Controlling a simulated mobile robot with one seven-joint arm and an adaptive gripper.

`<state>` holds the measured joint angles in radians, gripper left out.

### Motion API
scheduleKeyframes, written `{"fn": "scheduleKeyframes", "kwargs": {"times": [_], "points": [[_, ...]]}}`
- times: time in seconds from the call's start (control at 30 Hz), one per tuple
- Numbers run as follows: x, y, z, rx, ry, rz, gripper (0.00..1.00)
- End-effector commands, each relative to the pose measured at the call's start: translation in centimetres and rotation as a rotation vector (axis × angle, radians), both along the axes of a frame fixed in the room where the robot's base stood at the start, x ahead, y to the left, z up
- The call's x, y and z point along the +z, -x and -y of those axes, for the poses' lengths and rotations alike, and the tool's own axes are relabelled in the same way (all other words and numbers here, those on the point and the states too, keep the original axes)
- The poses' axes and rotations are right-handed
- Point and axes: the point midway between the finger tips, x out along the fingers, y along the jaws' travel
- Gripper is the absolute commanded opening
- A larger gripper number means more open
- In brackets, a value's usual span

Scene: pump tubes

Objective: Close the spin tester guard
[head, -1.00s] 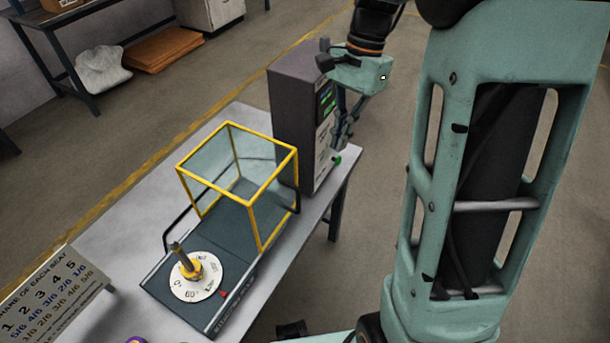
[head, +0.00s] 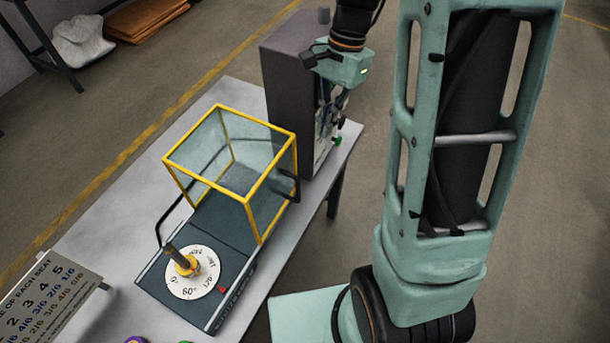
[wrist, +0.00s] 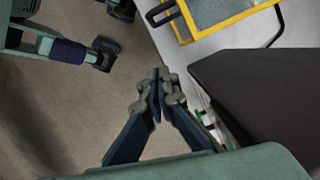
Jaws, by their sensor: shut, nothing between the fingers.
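The spin tester (head: 235,285) is a dark flat base on the table with a white numbered dial (head: 192,273) and a brass spindle at its front. Its guard (head: 235,165) is a clear box with yellow edges at the rear of the base; the dial stands uncovered in front of it. Black bars show at the guard's sides. My gripper (head: 328,115) is beside the tall dark cabinet's right face, partly hidden by my wrist. In the wrist view my gripper (wrist: 160,78) has its fingertips together and empty, apart from the guard's yellow frame (wrist: 225,25).
The tall dark cabinet (head: 285,100) stands on the table behind the guard, close to my gripper, with green and red knobs on its right side. A numbered sign (head: 50,295) is at the front left. The table's left strip (head: 120,215) is clear.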

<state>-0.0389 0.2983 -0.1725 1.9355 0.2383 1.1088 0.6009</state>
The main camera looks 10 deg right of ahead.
Motion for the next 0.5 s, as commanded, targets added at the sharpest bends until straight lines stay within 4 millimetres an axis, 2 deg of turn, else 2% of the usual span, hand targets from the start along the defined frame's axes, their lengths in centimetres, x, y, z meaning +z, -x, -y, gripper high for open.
{"fn": "scheduleKeyframes", "kwargs": {"times": [0.1,0.5], "points": [[-2.8,0.6,-0.5,0.002,0.0,-0.006,0.0],[-11.3,2.0,-2.1,0.001,0.001,-0.006,0.0]]}}
